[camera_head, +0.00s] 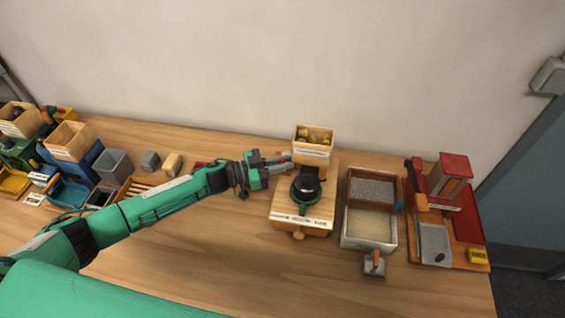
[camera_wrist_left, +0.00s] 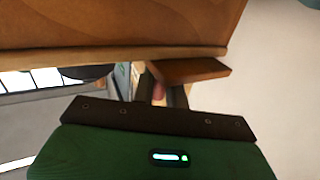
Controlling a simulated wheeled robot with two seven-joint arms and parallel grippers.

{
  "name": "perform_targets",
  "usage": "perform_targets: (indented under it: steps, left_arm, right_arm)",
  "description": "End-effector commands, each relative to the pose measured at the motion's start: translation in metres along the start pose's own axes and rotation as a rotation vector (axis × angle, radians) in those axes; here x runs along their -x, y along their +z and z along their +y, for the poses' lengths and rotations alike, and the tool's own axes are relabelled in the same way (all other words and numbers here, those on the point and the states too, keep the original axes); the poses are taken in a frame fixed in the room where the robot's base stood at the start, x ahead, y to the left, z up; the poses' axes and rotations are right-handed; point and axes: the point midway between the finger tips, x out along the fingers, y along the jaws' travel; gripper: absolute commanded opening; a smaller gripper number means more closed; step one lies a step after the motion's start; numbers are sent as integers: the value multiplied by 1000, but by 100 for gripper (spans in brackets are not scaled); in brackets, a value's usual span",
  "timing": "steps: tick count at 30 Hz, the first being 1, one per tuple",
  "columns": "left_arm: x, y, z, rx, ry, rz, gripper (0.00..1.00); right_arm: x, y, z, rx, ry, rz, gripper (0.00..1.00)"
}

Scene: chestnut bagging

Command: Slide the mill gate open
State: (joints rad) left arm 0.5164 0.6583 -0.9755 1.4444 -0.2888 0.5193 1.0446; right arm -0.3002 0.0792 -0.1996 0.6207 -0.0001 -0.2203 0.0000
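The mill (camera_head: 306,205) is a light wooden box with a round black part on top and a hopper (camera_head: 312,150) holding round yellow-brown items at its back. My left gripper (camera_head: 288,162) reaches in from the left, with its fingertips beside the mill just below the hopper. A small red piece shows at the fingertips. In the left wrist view, a brown wooden tab (camera_wrist_left: 190,70) lies just past the fingers, and a reddish peg (camera_wrist_left: 157,95) shows between them. Whether the fingers press on it is unclear. The gate's opening is hidden. My right gripper is out of view.
A sieve box (camera_head: 375,188) and a tray of pale grain (camera_head: 368,227) stand right of the mill. A red press (camera_head: 450,180) stands farther right. Several bins and boxes (camera_head: 70,140) fill the left. The table front (camera_head: 240,260) is clear.

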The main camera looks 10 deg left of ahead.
Motion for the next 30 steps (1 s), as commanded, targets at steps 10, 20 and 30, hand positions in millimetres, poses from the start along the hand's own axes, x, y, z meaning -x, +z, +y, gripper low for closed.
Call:
perform_targets:
  steps: [10,20,30]
  left_arm:
    - [17,1,-8,-1,2,-1,0]
    - [26,0,-14,-1,1,0,0]
    - [26,0,-13,-1,1,1,33]
  right_arm:
    - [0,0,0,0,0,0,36]
    - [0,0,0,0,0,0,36]
    - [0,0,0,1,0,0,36]
